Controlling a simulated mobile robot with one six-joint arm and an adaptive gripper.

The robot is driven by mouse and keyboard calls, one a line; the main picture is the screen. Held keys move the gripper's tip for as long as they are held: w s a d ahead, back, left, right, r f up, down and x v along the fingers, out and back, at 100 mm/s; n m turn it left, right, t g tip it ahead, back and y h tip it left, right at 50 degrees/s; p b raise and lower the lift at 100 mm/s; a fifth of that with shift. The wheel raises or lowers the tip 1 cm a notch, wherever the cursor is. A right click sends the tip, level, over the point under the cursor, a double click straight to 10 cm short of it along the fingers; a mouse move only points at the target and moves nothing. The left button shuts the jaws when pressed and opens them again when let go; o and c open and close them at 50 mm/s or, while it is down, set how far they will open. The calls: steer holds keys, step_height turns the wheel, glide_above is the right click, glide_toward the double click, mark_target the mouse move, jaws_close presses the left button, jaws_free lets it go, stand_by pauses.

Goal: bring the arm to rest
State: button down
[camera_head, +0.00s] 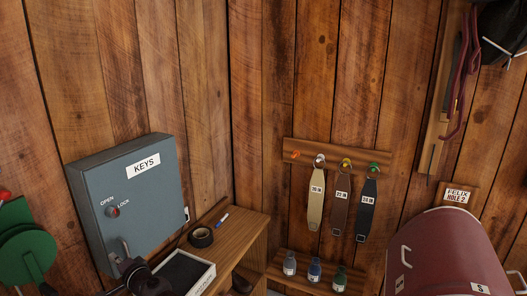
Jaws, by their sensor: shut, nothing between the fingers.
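My gripper (130,266), dark and only partly in view, is at the lower left, in front of the lower part of a grey-blue key cabinet. It is shut and holds nothing. The cabinet (155,205) hangs on the plank wall, with a "KEYS" label, a red-centred knob (113,211) marked OPEN and LOCK, and its door shut. A grey lever handle (123,247) sits close to the gripper; I cannot tell whether they touch. The rest of my arm is mostly out of the picture.
A wooden shelf (240,236) holds a tape roll (201,237), a marker (222,220) and an open tray (204,279). Straps (341,204) hang on a peg rail, above several small bottles (314,270). A maroon rounded holder (450,250) stands right; a green reel (28,250) is left.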

steer(key=w+d+f+n+g+h, duration=0.2)
steer(key=d+f, duration=0.2)
steer(key=d, duration=0.6)
steer(key=w+d+f+n+g+h, duration=0.1)
steer(key=w+d+f+n+h, duration=0.25)
steer(key=d, duration=0.75)
steer(key=w+d+f+n+g+h, duration=0.15)
steer(key=d+f, duration=0.35)
steer(key=d, duration=0.5)
steer(key=s+d+f+g+h, duration=0.1)
steer(key=s+d+f+h, duration=0.1)
steer(key=d, duration=0.8)
steer(key=s+d+f+m+g+h, duration=0.1)
steer(key=s+d+f+g+h, duration=0.1)
steer(key=d, duration=0.7)
steer(key=s+d+f+m+g+h, duration=0.1)
steer(key=s+d+f+h, duration=0.1)
steer(key=d, duration=0.8)
steer(key=shift+s+d+h, duration=0.3)
steer(key=shift+s+h, duration=0.6)
steer(key=shift+h, duration=0.3)
steer(key=shift+g, duration=0.25)
steer(key=shift+a, duration=0.15)
